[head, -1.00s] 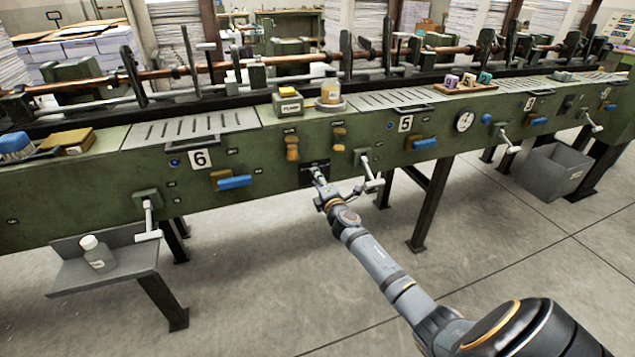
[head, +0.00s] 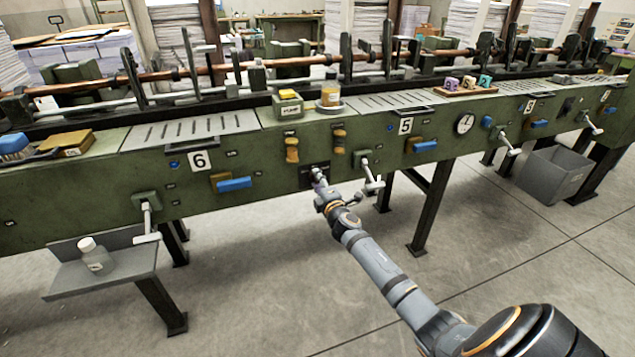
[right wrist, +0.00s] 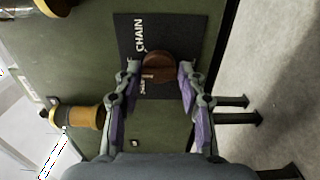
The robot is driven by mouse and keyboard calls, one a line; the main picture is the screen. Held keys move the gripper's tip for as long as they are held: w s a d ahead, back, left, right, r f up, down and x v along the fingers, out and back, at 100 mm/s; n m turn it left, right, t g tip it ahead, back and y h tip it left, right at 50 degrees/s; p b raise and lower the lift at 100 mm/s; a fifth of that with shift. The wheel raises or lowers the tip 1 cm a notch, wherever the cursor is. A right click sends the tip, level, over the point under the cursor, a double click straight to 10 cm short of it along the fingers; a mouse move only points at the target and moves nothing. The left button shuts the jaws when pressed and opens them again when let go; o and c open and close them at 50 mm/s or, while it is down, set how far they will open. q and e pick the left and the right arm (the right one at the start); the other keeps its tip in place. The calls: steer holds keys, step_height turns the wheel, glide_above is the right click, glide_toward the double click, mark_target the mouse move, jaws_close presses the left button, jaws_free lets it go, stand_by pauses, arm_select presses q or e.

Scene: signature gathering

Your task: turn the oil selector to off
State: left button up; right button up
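The oil selector is a round reddish-brown knob (right wrist: 158,67) on a black plate (right wrist: 128,38) with white lettering, of which "CHAIN" is readable. In the head view the plate (head: 306,178) sits on the green machine front, mostly behind my gripper. My right gripper (right wrist: 159,72) is open, with one finger on each side of the knob. A gap shows at the right finger; the left fingertip is close to the knob, and contact there is unclear. It also shows in the head view (head: 320,184), right at the plate. My left gripper is out of view.
A crank handle (head: 372,178) sticks out just right of my gripper. Two orange-brown knobs (head: 292,150) (head: 339,140) are above the plate. A blue-handled lever (head: 234,184) is to the left. A leg (head: 432,205) stands below right. The floor in front is clear.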

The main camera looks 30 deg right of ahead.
steer(key=shift+o, duration=1.1)
steer(key=shift+s, duration=0.1)
steer(key=v, duration=1.1)
steer(key=shift+s, duration=0.4)
